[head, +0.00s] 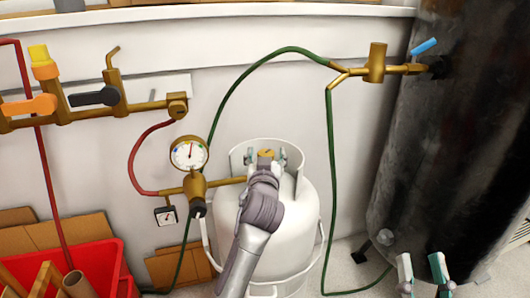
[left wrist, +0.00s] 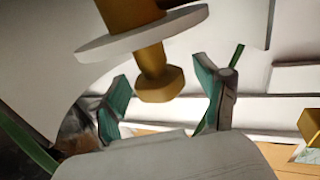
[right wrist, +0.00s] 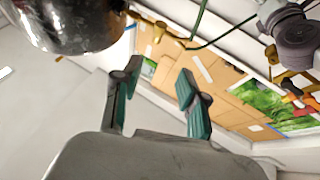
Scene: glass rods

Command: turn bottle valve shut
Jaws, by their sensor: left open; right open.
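The white gas bottle (head: 300,225) stands upright against the wall in the head view. Its brass bottle valve (head: 265,153) shows at the top, inside the collar. My left gripper (head: 266,158) is at the valve, with one finger on each side of it. In the left wrist view a brass fitting with a faceted end (left wrist: 158,85) sits between the open green-padded fingers, with visible gaps on both sides. My right gripper (head: 422,272) is open and empty at the lower right, away from the bottle; its spread fingers also show in the right wrist view (right wrist: 158,85).
A pressure gauge (head: 189,153) and brass regulator stand left of the bottle. A dark tank (head: 440,130) fills the right side. A green hose (head: 330,180) hangs between bottle and tank. A red bin (head: 105,262) and cardboard (head: 85,232) are at lower left.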

